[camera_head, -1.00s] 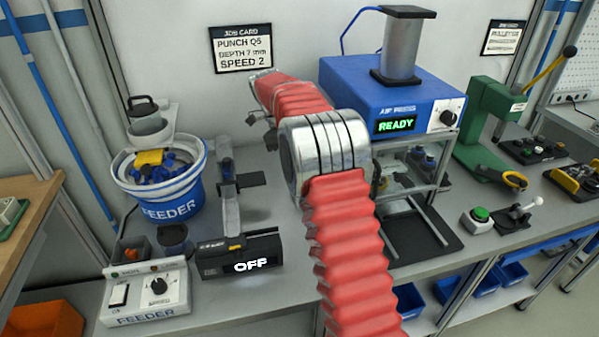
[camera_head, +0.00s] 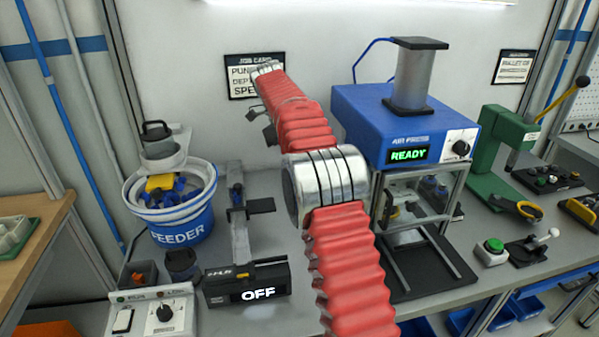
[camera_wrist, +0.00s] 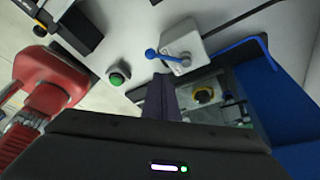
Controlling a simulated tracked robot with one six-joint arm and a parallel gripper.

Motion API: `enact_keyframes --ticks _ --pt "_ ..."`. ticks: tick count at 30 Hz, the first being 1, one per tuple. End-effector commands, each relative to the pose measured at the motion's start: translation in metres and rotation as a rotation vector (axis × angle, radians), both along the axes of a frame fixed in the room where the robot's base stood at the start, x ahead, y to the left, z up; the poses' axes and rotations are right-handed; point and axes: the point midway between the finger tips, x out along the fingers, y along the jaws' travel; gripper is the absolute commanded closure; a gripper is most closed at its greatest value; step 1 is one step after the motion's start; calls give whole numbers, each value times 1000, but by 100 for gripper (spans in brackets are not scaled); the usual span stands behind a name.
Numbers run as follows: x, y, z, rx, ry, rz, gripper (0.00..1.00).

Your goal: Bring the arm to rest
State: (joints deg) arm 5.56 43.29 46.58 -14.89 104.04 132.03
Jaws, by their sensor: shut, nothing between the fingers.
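My arm in red ribbed sleeves rises from the bottom of the head view, bends at a silver joint and points up and away toward the back wall. Its far end is in front of the job card (camera_head: 243,84) and partly covers its text. The fingers are not clearly seen there. In the wrist view my gripper (camera_wrist: 160,97) shows as dark fingers closed together with nothing held. A green button (camera_wrist: 117,78) and a grey box with a blue lever (camera_wrist: 180,45) lie beyond the fingers, apart from them.
A blue air press (camera_head: 400,118) reading READY stands right of the arm. A blue feeder bowl (camera_head: 180,228) and a black unit (camera_head: 245,282) reading OFF are to the left. A green hand press (camera_head: 490,160) stands farther right. The air above the left bench is mostly clear.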

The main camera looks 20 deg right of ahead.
Motion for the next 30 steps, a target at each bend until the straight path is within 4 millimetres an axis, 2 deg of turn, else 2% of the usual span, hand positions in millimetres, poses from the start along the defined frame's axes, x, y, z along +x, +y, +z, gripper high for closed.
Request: enact_keyframes --ticks 14,20,24,30 --pt "0 -1 0 13 10 46 100" --pt "11 -1 -4 58 10 236 100" --pt "17 1 -22 107 33 414 100" --pt "14 6 -51 182 80 666 100"
